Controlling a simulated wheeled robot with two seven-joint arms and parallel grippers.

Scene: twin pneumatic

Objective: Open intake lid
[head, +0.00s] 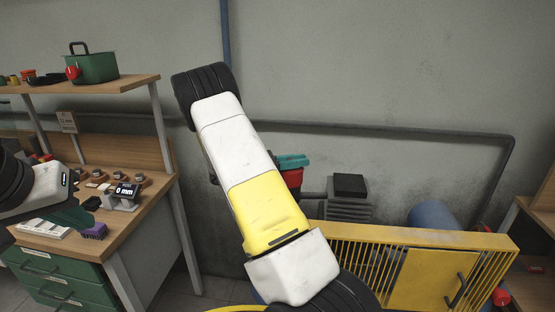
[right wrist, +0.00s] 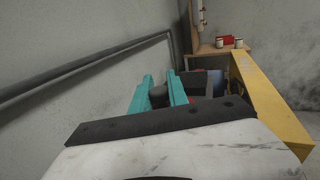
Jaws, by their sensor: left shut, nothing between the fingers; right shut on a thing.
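My right gripper (head: 292,161) shows teal fingers beside a red part (head: 292,179), partly behind my own arm in the head view. In the right wrist view its fingers (right wrist: 159,92) are shut on a dark rounded piece (right wrist: 158,96). I cannot tell whether this piece belongs to the intake lid. A black block (head: 349,185) sits above grey fins (head: 350,209) to the right of the gripper; I cannot tell if it is the lid. My left gripper (head: 72,217) is shut and empty over the workbench at the left.
A yellow slatted guard (head: 440,240) stands in front of the machinery, with a blue cylinder (head: 433,216) behind it. A dark pipe (head: 400,133) runs along the wall. The wooden workbench (head: 128,222) holds a gauge reading 0 mm (head: 123,192) and a purple piece (head: 95,231).

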